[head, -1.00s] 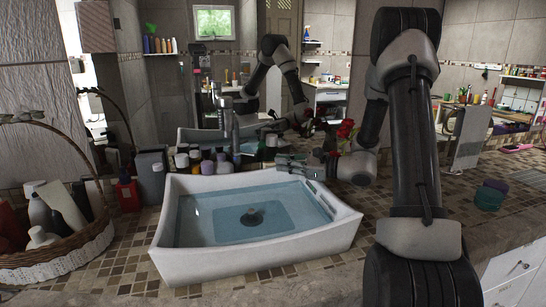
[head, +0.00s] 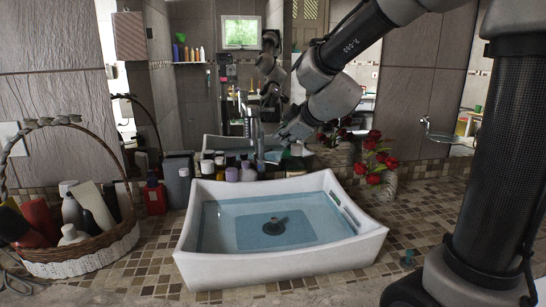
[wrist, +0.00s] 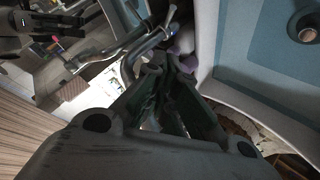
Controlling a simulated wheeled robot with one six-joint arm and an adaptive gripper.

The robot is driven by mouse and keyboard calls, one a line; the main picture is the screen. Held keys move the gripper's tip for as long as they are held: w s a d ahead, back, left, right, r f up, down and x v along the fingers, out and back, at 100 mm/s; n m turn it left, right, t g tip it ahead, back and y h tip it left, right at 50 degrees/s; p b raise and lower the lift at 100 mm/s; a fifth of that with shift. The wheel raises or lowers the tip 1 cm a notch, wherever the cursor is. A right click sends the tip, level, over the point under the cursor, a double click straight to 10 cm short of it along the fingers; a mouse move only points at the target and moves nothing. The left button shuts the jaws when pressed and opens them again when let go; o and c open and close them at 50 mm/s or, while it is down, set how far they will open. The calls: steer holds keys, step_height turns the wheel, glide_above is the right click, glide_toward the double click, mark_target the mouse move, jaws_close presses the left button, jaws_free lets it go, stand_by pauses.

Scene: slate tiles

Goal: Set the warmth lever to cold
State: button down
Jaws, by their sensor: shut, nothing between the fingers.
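The chrome tap (head: 254,128) stands behind the white basin (head: 285,268). In the wrist view, the tap's metal body and a thin lever-like arm (wrist: 150,40) show just beyond my fingertips. I cannot tell the lever's exact setting. My gripper (head: 280,139) is just right of the tap in the head view, above the basin's back rim, pointing down and left. In the wrist view, my gripper (wrist: 168,64) has its fingertips together and holds nothing. The tips look close to the tap; whether they touch it is unclear.
The basin holds water around a dark drain (head: 274,227). Several bottles and jars (head: 232,172) line its back edge. Red roses (head: 375,160) stand to the right, and a wicker basket of bottles (head: 80,258) to the left. A large mirror behind repeats the tap and my arm.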

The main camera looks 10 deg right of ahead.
glide_above(272, 163)
steer(key=s+a, duration=0.1)
steer(key=s, duration=0.2)
step_height(272, 163, down, 6)
steer(key=f, duration=0.1)
steer(key=shift+w+d+f, duration=0.2)
steer(key=shift+f, duration=0.25)
steer(key=shift+w+d+f, duration=0.15)
steer(key=shift+f, duration=0.25)
steer(key=shift+w+d, duration=0.1)
steer(key=shift+w, duration=0.05)
